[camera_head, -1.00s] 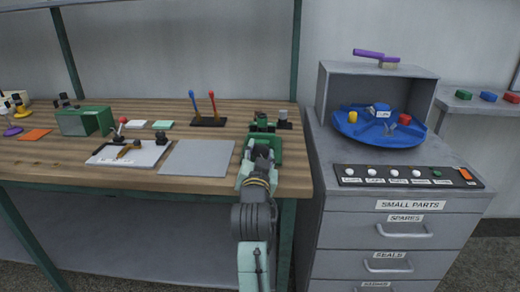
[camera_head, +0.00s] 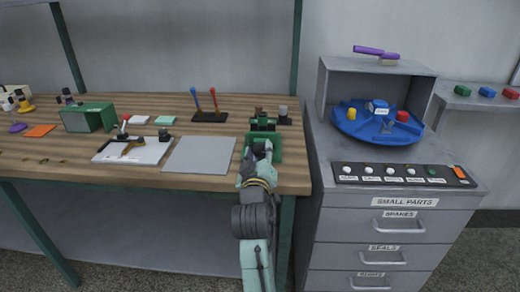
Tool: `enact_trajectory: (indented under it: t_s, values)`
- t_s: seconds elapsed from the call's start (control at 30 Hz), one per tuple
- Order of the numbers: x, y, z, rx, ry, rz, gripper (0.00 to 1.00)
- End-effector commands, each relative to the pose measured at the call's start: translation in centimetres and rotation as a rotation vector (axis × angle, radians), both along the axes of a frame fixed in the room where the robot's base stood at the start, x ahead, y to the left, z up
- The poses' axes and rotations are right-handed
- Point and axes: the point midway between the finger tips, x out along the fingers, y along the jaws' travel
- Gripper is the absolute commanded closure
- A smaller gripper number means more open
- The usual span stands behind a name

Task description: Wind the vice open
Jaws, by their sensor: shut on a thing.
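The green vice (camera_head: 276,146) stands near the right end of the wooden bench, at its front edge. My gripper (camera_head: 261,152) is at the front of the vice, reaching in from below in the picture. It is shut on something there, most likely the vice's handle. My fingers and the arm behind them cover the handle and the screw. The gap between the vice's jaws is too small to judge.
A grey plate (camera_head: 200,155) lies left of my arm, with a white board (camera_head: 133,150) beyond it. A two-lever stand (camera_head: 209,116) is behind. The grey drawer cabinet (camera_head: 400,202) stands close on the right, carrying a blue turntable (camera_head: 345,123).

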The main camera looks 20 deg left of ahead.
Motion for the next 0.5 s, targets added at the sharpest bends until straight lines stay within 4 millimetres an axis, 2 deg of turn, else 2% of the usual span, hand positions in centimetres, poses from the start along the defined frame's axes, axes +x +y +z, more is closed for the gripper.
enact_trajectory:
  t_s: [0.5]
  values:
    - [0.0,0.02,-0.04,-0.473,-0.133,0.0,0.91]
